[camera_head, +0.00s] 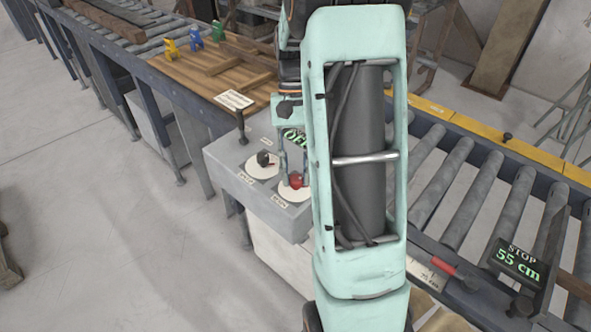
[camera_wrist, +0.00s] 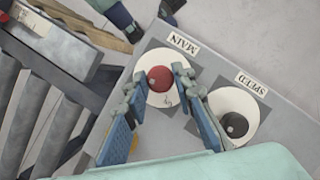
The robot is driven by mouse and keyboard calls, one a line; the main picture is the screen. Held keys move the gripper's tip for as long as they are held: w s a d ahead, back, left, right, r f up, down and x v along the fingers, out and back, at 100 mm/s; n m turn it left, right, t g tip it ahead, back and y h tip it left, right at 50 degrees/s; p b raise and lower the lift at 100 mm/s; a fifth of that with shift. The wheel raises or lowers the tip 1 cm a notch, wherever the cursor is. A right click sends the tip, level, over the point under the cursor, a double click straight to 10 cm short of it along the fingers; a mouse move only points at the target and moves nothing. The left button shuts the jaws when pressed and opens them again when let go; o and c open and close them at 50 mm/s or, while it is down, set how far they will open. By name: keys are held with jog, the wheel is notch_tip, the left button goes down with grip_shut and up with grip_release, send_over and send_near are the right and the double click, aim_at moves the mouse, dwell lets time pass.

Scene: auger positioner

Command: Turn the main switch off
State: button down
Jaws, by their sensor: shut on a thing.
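The main switch is a red round knob (camera_head: 297,181) on a white dial, on the top of a grey control box (camera_head: 228,165). In the wrist view the red knob (camera_wrist: 159,79) sits below the label MAIN (camera_wrist: 183,43). My gripper (camera_wrist: 160,84) is over it, its two blue-grey fingers closed on either side of the knob. In the head view the fingers (camera_head: 293,163) reach down to the knob, partly hidden by my arm. A green-lettered display (camera_head: 295,138) behind the fingers seems to read OFF, partly covered.
The dark speed knob (camera_wrist: 234,124), with its label SPEED (camera_wrist: 251,83), is close beside the main switch. A lever (camera_head: 241,127) stands on the box's far left corner. Coloured figures (camera_head: 194,40) stand on a wooden board.

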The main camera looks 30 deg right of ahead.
dwell(0.5)
jog(key=c, duration=1.7)
grip_release()
jog(key=shift+o, duration=0.2)
jog(key=v, duration=1.2)
jog(key=shift+w+f, duration=0.1)
